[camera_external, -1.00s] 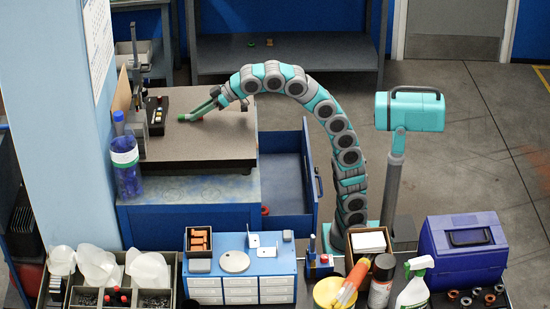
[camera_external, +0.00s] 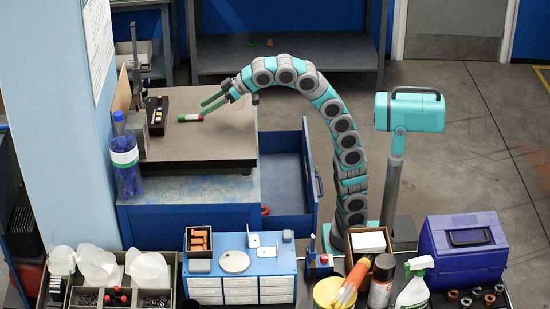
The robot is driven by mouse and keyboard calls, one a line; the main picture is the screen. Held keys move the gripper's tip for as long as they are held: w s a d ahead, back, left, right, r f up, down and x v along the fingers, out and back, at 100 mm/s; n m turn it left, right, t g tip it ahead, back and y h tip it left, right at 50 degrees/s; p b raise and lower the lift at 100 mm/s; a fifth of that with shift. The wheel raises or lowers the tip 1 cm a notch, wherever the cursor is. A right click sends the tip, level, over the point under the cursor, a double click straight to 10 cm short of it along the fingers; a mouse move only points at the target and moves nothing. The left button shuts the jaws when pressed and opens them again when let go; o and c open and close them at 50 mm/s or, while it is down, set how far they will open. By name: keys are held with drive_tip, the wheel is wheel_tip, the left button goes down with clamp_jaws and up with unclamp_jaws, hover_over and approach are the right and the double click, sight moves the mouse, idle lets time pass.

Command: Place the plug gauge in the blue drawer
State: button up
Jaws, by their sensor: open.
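The plug gauge (camera_external: 190,118), a small rod with red, white and green parts, lies on the grey-brown bench plate (camera_external: 205,148). My gripper (camera_external: 203,109) is open and empty, just right of and above the gauge in the picture. Its lower fingertip appears close to the gauge's red right end; I cannot tell whether they touch. The blue drawer (camera_external: 311,185) is pulled out at the right side of the blue cabinet, below the plate.
A dark case (camera_external: 157,112) with small pieces, a height stand (camera_external: 136,85) and a blue bottle (camera_external: 126,170) stand along the plate's left side. A small red object (camera_external: 265,210) sits by the drawer's near left corner. The plate's middle is clear.

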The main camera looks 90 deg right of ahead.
drive_tip(key=v, duration=0.7)
drive_tip(key=shift+o, duration=0.5)
drive_tip(key=shift+s+r, duration=0.2)
drive_tip(key=b, duration=0.2)
approach(191, 118)
drive_tip(key=shift+w+d+f, duration=0.3)
drive_tip(key=shift+d, duration=0.35)
drive_tip(key=shift+a+x, duration=0.2)
drive_tip(key=shift+x, duration=3.3)
drive_tip(key=shift+c, duration=0.3)
clamp_jaws()
